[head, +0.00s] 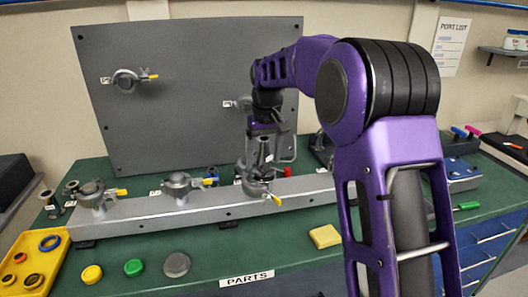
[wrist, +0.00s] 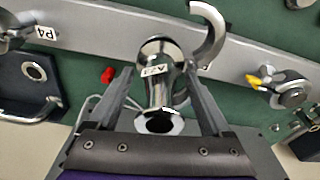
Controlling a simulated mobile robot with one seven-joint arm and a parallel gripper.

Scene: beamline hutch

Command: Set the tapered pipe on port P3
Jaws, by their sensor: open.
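The tapered pipe (wrist: 155,88), shiny metal with a white label, is between the two fingers of my gripper (wrist: 160,76) in the wrist view. The fingers are open, one on each side of it. In the head view the pipe (head: 265,152) looks upright above the third clamped port from the left on the grey rail (head: 145,212). An open curved clamp half (wrist: 208,38) is beside the pipe's far end. The port's label is mostly hidden, but the neighbouring label reads P4 (wrist: 45,34). Whether the pipe is fully seated is hidden.
Ports with yellow-handled clamps (head: 178,186) stand left along the rail. A grey panel (head: 180,90) rises behind. A yellow tray (head: 32,268) with rings, coloured caps (head: 134,267) and a yellow block (head: 325,236) lie in front. A red item (wrist: 107,75) lies near the left finger.

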